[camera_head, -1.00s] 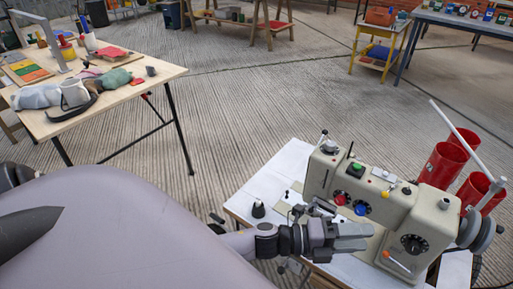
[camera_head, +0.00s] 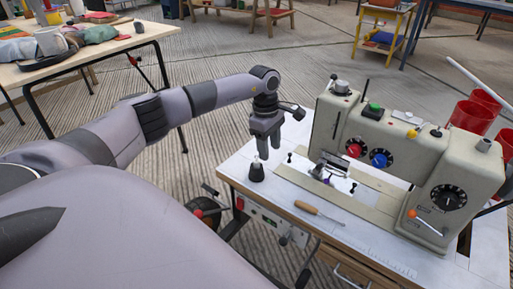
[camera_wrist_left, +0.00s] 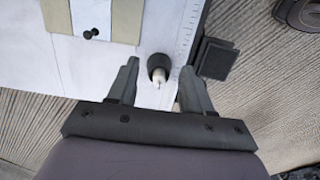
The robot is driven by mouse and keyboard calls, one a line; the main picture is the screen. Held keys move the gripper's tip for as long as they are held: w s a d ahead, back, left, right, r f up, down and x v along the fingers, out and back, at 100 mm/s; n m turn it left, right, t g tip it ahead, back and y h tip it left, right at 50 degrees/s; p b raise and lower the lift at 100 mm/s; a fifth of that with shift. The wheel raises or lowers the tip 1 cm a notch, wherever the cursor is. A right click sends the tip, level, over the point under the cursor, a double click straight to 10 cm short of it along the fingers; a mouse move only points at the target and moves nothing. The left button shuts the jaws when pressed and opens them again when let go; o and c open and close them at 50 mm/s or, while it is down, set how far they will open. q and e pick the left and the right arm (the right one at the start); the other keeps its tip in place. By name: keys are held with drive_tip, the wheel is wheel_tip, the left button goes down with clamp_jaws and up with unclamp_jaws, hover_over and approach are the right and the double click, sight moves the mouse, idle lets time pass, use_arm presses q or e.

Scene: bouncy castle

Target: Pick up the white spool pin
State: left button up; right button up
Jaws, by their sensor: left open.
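The white spool pin (camera_head: 258,160) stands up from a black conical holder (camera_head: 256,174) at the left end of the white sewing table. In the left wrist view the pin (camera_wrist_left: 158,78) shows as a small pale tip on the dark round holder (camera_wrist_left: 158,61). My left gripper (camera_head: 265,147) is open and points down just above the pin. In the left wrist view its two fingers (camera_wrist_left: 159,72) lie on either side of the pin with clear gaps. Nothing is held. My right gripper is not in view.
A cream sewing machine (camera_head: 392,140) fills the right of the white table (camera_head: 350,238). A wooden-handled screwdriver (camera_head: 318,213) lies in front of it. Small black knobs stand on the plate nearby. A cluttered wooden table (camera_head: 130,42) stands at the back left.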

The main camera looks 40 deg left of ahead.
sight(256, 161)
use_arm(q)
drive_tip(key=a, duration=0.2)
drive_tip(key=a+y, duration=0.1)
drive_tip(key=shift+s+a+r+b, duration=0.1)
drive_tip(key=shift+a+r+b, duration=0.15)
drive_tip(key=shift+b, duration=0.05)
drive_tip(key=shift+a+f, duration=0.2)
drive_tip(key=shift+f, duration=0.15)
drive_tip(key=f+b, duration=0.2)
drive_tip(key=f, duration=0.1)
drive_tip(key=s+f+b, duration=0.1)
drive_tip(key=f, duration=0.1)
drive_tip(key=shift+f, duration=0.55)
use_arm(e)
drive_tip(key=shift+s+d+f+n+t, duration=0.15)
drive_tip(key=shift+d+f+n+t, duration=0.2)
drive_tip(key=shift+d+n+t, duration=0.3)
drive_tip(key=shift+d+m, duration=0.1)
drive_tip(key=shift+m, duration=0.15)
use_arm(q)
clamp_jaws()
